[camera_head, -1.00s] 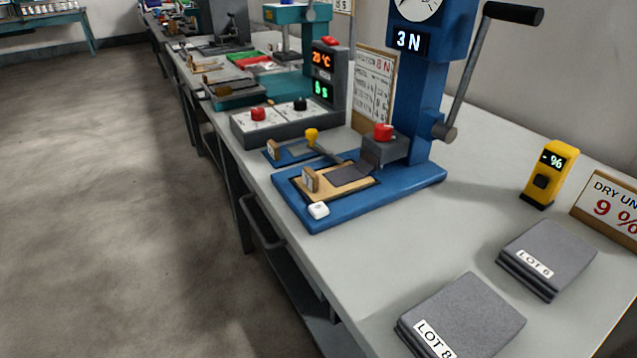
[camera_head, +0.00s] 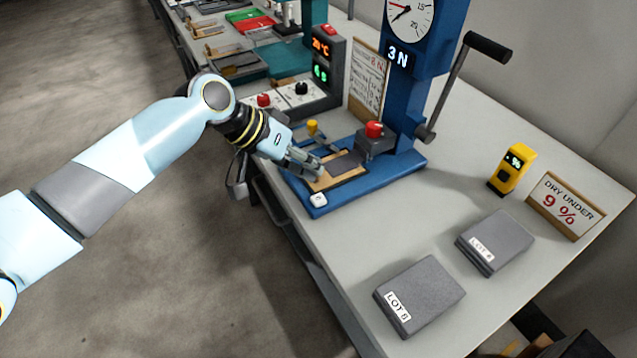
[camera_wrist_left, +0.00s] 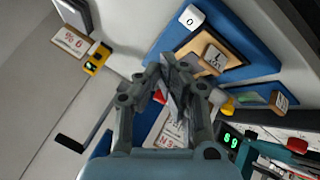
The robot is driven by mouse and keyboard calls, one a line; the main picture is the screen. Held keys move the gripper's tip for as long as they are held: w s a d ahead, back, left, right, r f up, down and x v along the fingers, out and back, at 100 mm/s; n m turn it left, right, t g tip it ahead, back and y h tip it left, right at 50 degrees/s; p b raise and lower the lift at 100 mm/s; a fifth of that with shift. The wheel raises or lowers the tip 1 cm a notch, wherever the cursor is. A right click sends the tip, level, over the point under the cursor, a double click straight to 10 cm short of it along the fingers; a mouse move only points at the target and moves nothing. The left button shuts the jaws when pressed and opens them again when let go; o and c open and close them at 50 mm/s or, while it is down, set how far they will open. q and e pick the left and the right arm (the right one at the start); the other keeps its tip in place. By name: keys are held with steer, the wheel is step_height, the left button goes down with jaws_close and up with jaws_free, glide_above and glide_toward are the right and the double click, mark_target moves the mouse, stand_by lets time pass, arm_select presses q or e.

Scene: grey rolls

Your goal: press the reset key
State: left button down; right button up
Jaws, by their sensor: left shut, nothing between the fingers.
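The white key (camera_head: 318,199), the likely reset key, sits at the near front corner of the blue press base (camera_head: 395,172). In the left wrist view the white key (camera_wrist_left: 192,18) shows a "0" mark, near the top edge. My left gripper (camera_head: 318,170) is shut and empty. It is over the base's near side, by the wooden plate, just beyond the white key in the head view. In the left wrist view its fingertips (camera_wrist_left: 170,62) are together, apart from the key in the picture. The gap in height is hard to tell. My right gripper is out of view.
The press column (camera_head: 405,105) has a dial, a "3 N" display and a crank. A red knob (camera_head: 374,129) tops its grey block. Two grey stacks (camera_head: 422,293) (camera_head: 496,240), a yellow meter (camera_head: 511,169) and a sign (camera_head: 565,207) stand right.

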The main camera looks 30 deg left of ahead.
arm_select(q)
steer(key=shift+h, duration=0.4)
steer(key=r, duration=0.1)
steer(key=w+r, duration=0.1)
steer(key=r, duration=0.1)
steer(key=shift+w+d+r, duration=0.3)
steer(key=shift+r, duration=0.05)
steer(key=shift+f, duration=0.15)
steer(key=b, duration=0.7)
glide_above(317, 195)
step_height(317, 195, down, 7)
steer(key=shift+r, duration=0.1)
steer(key=shift+f+b, duration=0.3)
steer(key=shift+f, duration=0.6)
